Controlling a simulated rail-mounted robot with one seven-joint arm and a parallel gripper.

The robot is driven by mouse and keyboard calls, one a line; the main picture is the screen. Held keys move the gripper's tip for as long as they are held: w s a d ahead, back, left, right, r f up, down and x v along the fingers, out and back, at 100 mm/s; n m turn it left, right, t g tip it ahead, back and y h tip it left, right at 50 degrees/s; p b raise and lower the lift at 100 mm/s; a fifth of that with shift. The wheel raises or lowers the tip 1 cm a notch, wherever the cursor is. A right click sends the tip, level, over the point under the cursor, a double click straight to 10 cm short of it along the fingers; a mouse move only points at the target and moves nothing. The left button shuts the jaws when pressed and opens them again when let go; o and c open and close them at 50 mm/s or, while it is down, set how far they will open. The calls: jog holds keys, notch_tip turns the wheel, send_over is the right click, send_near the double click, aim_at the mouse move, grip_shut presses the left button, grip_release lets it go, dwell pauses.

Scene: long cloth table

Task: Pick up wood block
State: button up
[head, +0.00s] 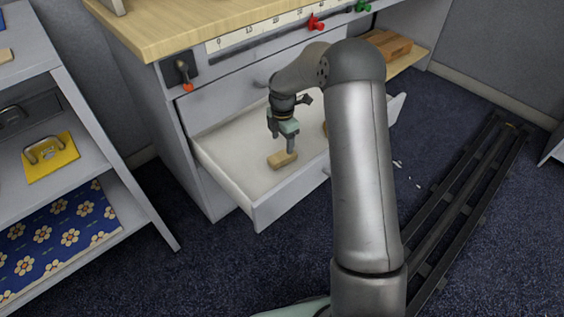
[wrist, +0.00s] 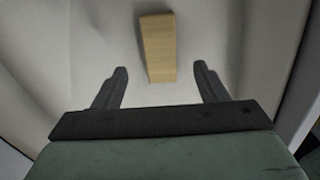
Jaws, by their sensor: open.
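A light wood block (head: 282,160) lies flat on the floor of the open white drawer (head: 222,160). In the wrist view the wood block (wrist: 158,48) lies ahead of my fingers, with its near end about level with the fingertips and between their lines. My gripper (head: 289,150) is inside the drawer, pointing down just above or beside the block. In the wrist view my gripper (wrist: 160,78) has its two fingers wide apart with nothing between them but drawer floor and the block's near end. I cannot tell the exact height gap.
The drawer's front panel (head: 290,193) and side walls stand around the block. A wooden desktop (head: 190,25) overhangs behind. A shelf with a yellow panel (head: 50,158) stands at left.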

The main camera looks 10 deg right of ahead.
aim_at(282, 155)
notch_tip(282, 155, down, 7)
jog(key=b, duration=0.3)
jog(key=shift+f, duration=0.15)
jog(key=c, duration=1.1)
